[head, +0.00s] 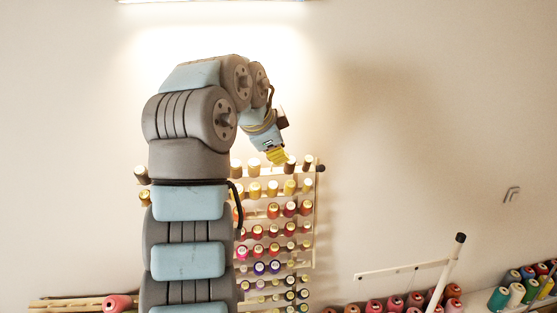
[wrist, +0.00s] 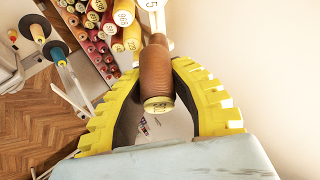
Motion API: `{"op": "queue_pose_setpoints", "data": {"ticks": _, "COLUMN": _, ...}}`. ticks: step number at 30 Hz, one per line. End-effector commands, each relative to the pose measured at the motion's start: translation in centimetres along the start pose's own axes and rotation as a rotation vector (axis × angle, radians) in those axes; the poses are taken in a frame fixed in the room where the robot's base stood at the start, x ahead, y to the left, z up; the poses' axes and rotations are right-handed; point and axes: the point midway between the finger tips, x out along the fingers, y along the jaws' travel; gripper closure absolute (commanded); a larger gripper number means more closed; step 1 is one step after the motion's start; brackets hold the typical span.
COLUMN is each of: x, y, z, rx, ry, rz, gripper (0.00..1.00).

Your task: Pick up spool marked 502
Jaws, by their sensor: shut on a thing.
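My gripper (head: 278,156) has yellow toothed fingers and is at the top row of the spool rack in the head view. In the wrist view my gripper (wrist: 158,70) has its fingers curved around a brown spool (wrist: 158,75), one on each side. The spool's pale end label faces the camera; its number is upside down and only partly readable, so I cannot confirm 502. Whether the spool is still on its peg is hard to tell.
The wall rack (head: 316,215) holds many coloured spools in rows. Bare wall lies to the right.

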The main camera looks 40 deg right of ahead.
Motion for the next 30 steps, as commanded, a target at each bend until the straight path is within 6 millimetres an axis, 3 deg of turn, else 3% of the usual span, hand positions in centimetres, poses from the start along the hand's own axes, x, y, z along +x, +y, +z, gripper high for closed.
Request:
{"op": "queue_pose_setpoints", "data": {"ticks": 16, "x": -3.2, "y": 3.0, "z": 2.7, "rx": -0.003, "ry": -0.004, "rz": -0.004, "gripper": 0.99}}
{"op": "queue_pose_setpoints", "data": {"ticks": 30, "x": -7.1, "y": 6.6, "z": 5.3, "rx": -0.001, "ry": -0.004, "rz": -0.002, "gripper": 0.99}}
